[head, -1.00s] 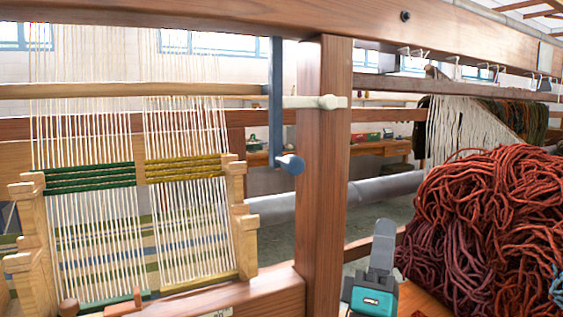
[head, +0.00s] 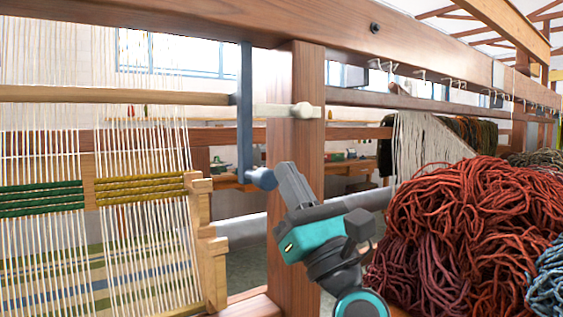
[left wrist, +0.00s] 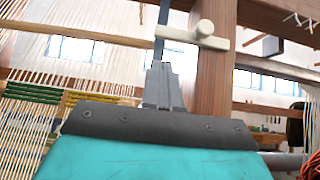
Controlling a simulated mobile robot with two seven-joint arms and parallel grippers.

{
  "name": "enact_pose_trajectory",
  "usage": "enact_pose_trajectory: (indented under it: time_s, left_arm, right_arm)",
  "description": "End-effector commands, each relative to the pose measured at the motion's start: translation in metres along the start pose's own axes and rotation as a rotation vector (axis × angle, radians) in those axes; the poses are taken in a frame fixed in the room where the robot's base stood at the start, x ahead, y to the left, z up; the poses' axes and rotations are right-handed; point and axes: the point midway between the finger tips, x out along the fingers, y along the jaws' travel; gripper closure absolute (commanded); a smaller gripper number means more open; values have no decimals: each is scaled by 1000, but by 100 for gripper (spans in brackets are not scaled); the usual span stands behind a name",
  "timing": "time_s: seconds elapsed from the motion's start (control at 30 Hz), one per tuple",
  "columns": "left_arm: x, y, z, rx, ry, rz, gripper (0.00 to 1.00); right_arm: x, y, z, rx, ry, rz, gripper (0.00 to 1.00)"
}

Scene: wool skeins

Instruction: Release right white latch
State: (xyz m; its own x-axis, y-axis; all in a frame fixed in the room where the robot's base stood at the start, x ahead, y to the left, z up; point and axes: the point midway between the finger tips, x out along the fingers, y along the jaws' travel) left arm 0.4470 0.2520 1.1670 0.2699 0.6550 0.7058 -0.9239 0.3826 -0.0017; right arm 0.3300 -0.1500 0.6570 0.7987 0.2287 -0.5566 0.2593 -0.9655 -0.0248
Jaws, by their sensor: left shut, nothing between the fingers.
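In the left wrist view the shut fingers (left wrist: 160,66) point toward the bar left of the knob. My right gripper is not in view.
A blue upright lever (head: 245,110) hangs left of the post, its round handle (head: 262,179) close beside my left fingertips in the picture. A loom with pale warp threads (head: 120,240) stands at left. A heap of red wool (head: 470,220) lies at right.

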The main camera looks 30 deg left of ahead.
Motion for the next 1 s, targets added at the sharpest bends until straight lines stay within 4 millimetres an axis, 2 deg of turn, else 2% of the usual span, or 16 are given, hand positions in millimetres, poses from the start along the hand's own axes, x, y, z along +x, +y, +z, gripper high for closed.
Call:
enact_pose_trajectory:
  time_s: [0.2,0.43,0.6,1.0]
  left_arm:
    - [43,1,3,-1,-3,3,100]
    - [76,0,2,1,-3,1,100]
    - [86,0,1,0,-2,0,100]
    - [87,-1,1,2,-2,-2,100]
  right_arm:
    - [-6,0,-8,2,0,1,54]
    - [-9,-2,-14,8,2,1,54]
    - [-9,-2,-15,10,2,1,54]
    - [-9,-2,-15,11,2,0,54]
